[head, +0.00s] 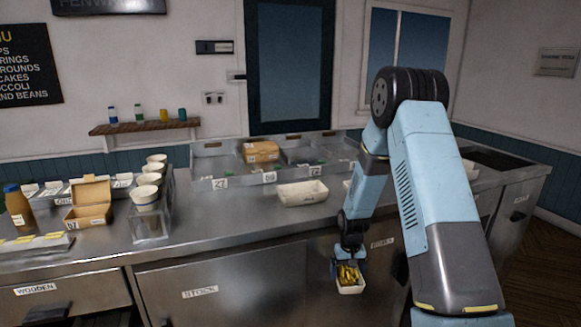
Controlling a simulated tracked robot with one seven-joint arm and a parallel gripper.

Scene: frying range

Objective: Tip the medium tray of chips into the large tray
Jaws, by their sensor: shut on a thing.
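My gripper (349,264) is at the lower middle of the head view, low in front of the counter. It is shut on a small white tray of chips (350,290), with golden chips showing inside. The tray looks roughly level; the gripper's fingers hide part of its far rim. A larger white tray (302,194) stands on the counter, up and to the left of my gripper. It looks empty, though its floor shows only partly. Another white piece behind my arm is mostly hidden.
The steel counter (225,222) lies behind my gripper, with drawer fronts below. A divided steel rack (205,184) at the back holds a brown box (261,151). Stacked white cups (146,194), an open carton (89,203) and a brown bottle (17,206) stand at left.

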